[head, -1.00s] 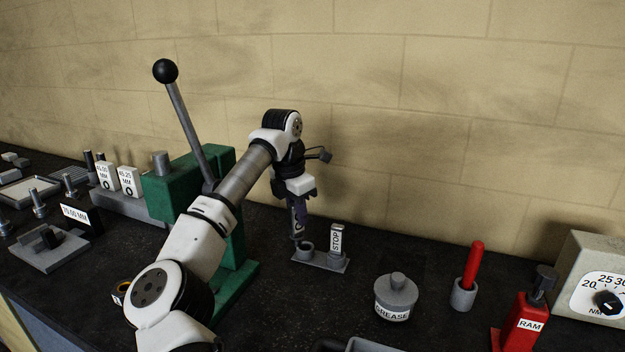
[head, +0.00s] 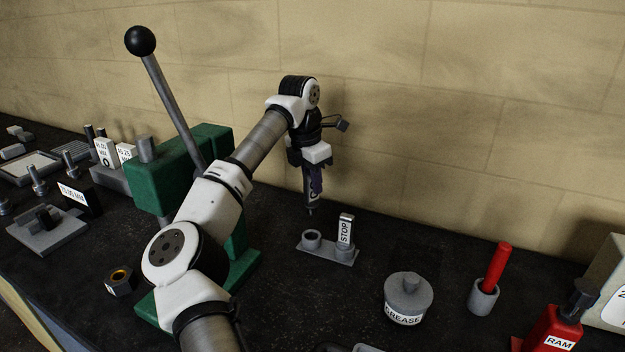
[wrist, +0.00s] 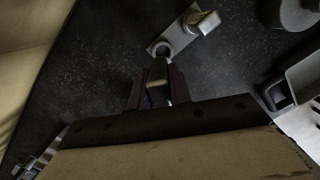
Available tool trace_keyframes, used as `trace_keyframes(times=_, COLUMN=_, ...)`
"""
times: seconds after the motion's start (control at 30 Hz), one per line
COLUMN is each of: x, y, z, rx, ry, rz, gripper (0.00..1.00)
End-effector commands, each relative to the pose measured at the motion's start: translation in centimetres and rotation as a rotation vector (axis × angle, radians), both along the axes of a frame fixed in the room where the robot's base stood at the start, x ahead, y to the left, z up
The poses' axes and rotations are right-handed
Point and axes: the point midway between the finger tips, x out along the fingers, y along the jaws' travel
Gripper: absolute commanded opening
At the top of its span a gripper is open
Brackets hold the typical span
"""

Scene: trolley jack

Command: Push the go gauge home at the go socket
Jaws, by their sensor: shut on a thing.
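My gripper (head: 312,190) is shut on a slim dark gauge (head: 310,209) with a pale label, held about upright; my fingers hide much of it. In the wrist view my gripper (wrist: 157,95) shows at the middle with the held gauge (wrist: 157,85) between the fingers. A grey ring socket (head: 311,238) stands on a small grey plate (head: 328,252), with a post marked STOP (head: 345,230) at its right end. In the head view the gauge's lower tip is above the ring and apart from it. The socket (wrist: 167,48) lies beyond my fingertips in the wrist view.
A green press (head: 190,165) with a long black-knobbed lever stands left. A grease pot (head: 407,300), a red-handled tool (head: 497,265) in a cup and a red RAM block (head: 553,330) stand right. The wall is behind; the bench around the plate is clear.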

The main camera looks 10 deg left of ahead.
Motion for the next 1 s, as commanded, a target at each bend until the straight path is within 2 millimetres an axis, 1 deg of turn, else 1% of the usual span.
trace_keyframes(times=0.6, x=0.0, y=0.0, z=-5.3, rx=0.0, ry=0.001, rz=0.0, gripper=0.0)
trace_keyframes(times=0.73, x=0.0, y=0.0, z=-5.7, rx=0.0, ry=0.001, rz=0.0, gripper=0.0)
trace_keyframes(times=1.0, x=0.0, y=0.0, z=-5.7, rx=0.0, ry=0.001, rz=0.0, gripper=0.0)
